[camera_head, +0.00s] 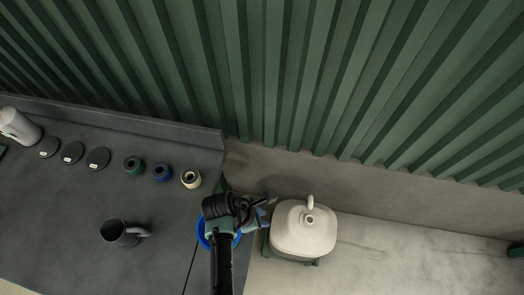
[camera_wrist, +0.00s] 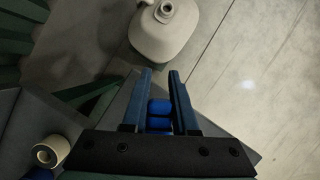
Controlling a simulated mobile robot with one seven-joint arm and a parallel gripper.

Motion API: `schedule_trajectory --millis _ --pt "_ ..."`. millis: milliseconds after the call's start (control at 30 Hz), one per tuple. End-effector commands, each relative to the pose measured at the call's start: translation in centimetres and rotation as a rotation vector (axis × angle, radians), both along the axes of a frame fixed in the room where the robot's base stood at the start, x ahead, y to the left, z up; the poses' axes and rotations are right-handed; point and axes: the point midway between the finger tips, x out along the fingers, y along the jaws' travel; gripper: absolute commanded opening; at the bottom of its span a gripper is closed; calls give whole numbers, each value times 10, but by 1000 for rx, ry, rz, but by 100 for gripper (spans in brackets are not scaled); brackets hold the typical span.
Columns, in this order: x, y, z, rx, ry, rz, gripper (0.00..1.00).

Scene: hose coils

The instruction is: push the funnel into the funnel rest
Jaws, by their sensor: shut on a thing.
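My gripper (camera_head: 264,211) reaches right, past the dark counter's right edge, towards the white jug. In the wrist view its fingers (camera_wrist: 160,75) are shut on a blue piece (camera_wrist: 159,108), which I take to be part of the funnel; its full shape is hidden. In the head view a round blue rim (camera_head: 202,238) shows beneath my gripper, mostly covered by it. I cannot tell whether this rim belongs to the funnel or to the funnel rest. No other funnel rest can be made out.
A white jug (camera_head: 303,232) with a neck and handle stands on a green base, right of my gripper.

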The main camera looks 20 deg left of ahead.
Motion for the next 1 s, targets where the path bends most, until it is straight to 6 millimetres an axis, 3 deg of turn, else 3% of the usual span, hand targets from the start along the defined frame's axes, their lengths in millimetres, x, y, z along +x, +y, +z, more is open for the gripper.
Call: schedule_trajectory --millis 567,1000 --pt "0 0 -15 1 -1 -1 0" --pt "0 0 -14 1 -1 0 0"
